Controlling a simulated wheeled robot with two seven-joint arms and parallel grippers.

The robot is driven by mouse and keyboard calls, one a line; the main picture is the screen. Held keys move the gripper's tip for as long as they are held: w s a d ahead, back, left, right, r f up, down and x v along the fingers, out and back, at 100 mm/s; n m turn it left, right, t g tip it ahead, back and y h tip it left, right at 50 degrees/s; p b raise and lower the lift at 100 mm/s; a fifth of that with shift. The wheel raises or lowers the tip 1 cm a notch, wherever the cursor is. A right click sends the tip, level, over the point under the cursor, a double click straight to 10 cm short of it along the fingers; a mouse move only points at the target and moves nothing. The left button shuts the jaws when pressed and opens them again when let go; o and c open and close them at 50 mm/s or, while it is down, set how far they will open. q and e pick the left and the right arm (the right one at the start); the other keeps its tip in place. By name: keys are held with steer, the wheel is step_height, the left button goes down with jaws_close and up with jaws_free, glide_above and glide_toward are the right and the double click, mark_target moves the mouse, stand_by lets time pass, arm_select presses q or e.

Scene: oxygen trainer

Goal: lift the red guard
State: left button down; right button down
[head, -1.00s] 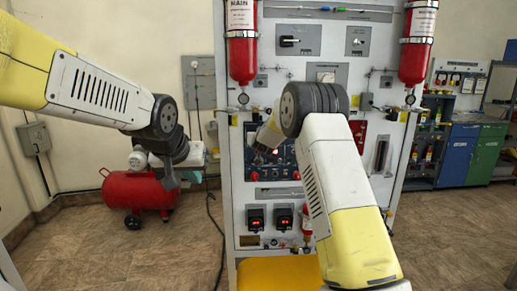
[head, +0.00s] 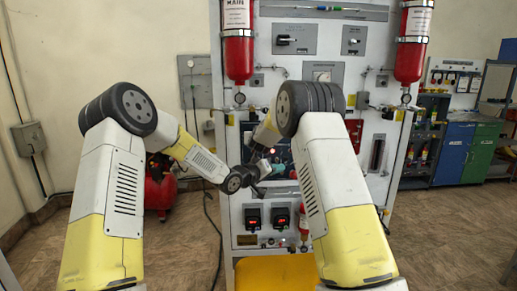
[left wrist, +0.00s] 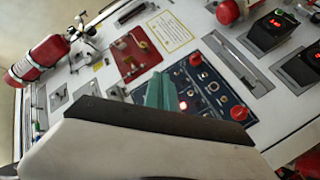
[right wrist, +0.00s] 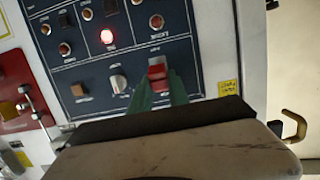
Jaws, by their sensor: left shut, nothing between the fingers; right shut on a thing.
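The red guard (right wrist: 157,73) is a small red cover on the dark blue switch panel (right wrist: 95,65) in the right wrist view. My right gripper (right wrist: 160,86) has its green fingers on either side of the guard's lower part and is shut on it. My left gripper (left wrist: 158,90) is shut and empty, in front of the same panel in the left wrist view. In the head view both wrists are close together before the panel, and the arms hide much of it. I cannot tell from the frames how far the guard is raised.
A lit red lamp (right wrist: 106,36) and a pale knob (right wrist: 118,83) are near the guard. A red knob (left wrist: 239,112) is at the panel's edge. Two red digital displays (head: 266,217) are below. Red cylinders (head: 237,50) hang on the trainer. A red compressor (head: 160,190) stands at left.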

steer(key=shift+r, duration=0.1)
arm_select(q)
steer(key=w+d+n+t+h, duration=0.15)
steer(key=w+n+t, duration=0.65)
steer(key=n, duration=0.8)
steer(key=w+a+f+n+t+y, duration=0.2)
steer(key=a+f+n+t+y, duration=0.15)
steer(key=n+y, duration=0.5)
steer(key=w+a+f+n+t+y, duration=0.1)
steer(key=a+f+n+t+y, duration=0.25)
steer(key=n, duration=0.85)
steer(key=w+r+y, duration=0.1)
steer(key=w+r, duration=0.4)
steer(key=r, duration=0.4)
steer(key=shift+a+r+g, duration=0.3)
steer(key=shift+r, duration=0.1)
